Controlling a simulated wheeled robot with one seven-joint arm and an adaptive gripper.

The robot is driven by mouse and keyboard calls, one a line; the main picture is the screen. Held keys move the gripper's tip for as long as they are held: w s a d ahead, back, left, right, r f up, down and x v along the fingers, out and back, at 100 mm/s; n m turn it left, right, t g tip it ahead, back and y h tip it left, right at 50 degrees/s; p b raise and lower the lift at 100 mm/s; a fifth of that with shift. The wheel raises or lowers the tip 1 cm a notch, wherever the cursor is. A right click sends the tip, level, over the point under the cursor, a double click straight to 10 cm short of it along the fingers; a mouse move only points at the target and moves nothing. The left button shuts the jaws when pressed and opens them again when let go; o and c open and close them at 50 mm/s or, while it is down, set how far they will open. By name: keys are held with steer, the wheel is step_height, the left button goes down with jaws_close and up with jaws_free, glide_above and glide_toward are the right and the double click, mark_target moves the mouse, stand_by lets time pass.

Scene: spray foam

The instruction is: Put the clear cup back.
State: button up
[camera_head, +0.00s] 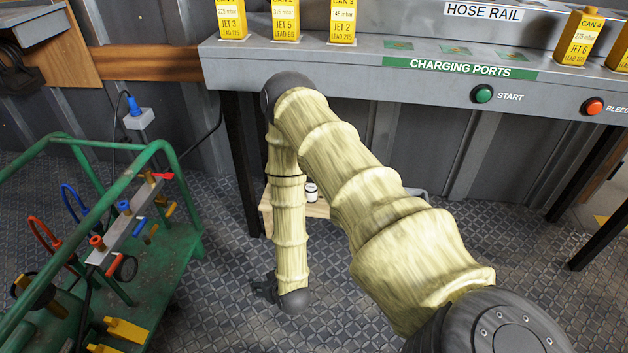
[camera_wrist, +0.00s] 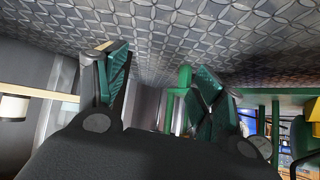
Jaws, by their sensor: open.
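I cannot make out a clear cup in either view. My gripper (camera_wrist: 158,80) is open in the wrist view, with its two green-padded fingers spread and nothing between them. In the head view my arm bends down in front of the bench, and the dark gripper (camera_head: 264,290) is low over the patterned floor, mostly hidden by the wrist. A small white container (camera_head: 311,193) with a dark band is under the bench behind my arm; whether it is a cup is not clear. A pale cylinder (camera_wrist: 13,107) shows at the left edge of the wrist view.
The grey bench (camera_head: 345,62) bears several yellow cans (camera_head: 285,20), a green start button (camera_head: 482,94) and a red button (camera_head: 593,106). A green trolley (camera_head: 165,255) with valves stands at left. A wooden surface (camera_head: 266,213) is under the bench. Floor between is clear.

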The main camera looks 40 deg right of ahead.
steer(key=s+a+r+g, duration=0.1)
steer(key=s+g, duration=0.3)
steer(key=s, duration=1)
steer(key=s+a+r+n+g, duration=0.1)
steer(key=s+a+g, duration=0.2)
steer(key=s, duration=1.1)
steer(key=shift+a+n+g+y, duration=0.15)
steer(key=shift+n+g+y, duration=0.15)
steer(key=shift+g, duration=0.9)
steer(key=shift+r, duration=0.15)
step_height(320, 180, up, 38)
steer(key=p, duration=3.7)
steer(key=shift+p, duration=0.35)
